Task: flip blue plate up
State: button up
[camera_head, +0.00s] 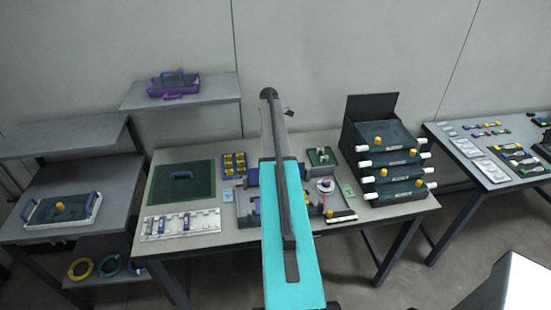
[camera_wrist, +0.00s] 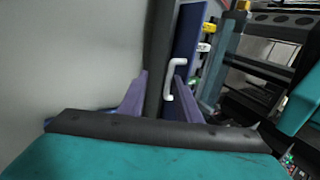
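In the wrist view, the blue plate (camera_wrist: 190,42) is a dark blue panel standing roughly upright, with a white bent handle (camera_wrist: 175,78) on its face. My gripper (camera_wrist: 162,88) shows two purple fingers spread apart, one on each side of the handle in the picture. I cannot tell whether either finger touches the handle or the plate. In the head view, my teal arm covers the middle of the work table and hides my gripper and much of the device there. Blue parts of that device show beside the arm, but I cannot tell which is the plate.
The grey work table (camera_head: 205,245) also holds a green mat (camera_head: 160,185), a white rack (camera_head: 200,221), and a yellow-filled tray (camera_head: 234,163). A stack of dark green drawers (camera_head: 390,170) stands at the right. Other tables stand left and right.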

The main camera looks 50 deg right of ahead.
jog(key=p+v, duration=0.5)
jog(key=v, duration=0.2)
dwell(0.4)
jog(key=shift+s, duration=0.1)
dwell(0.5)
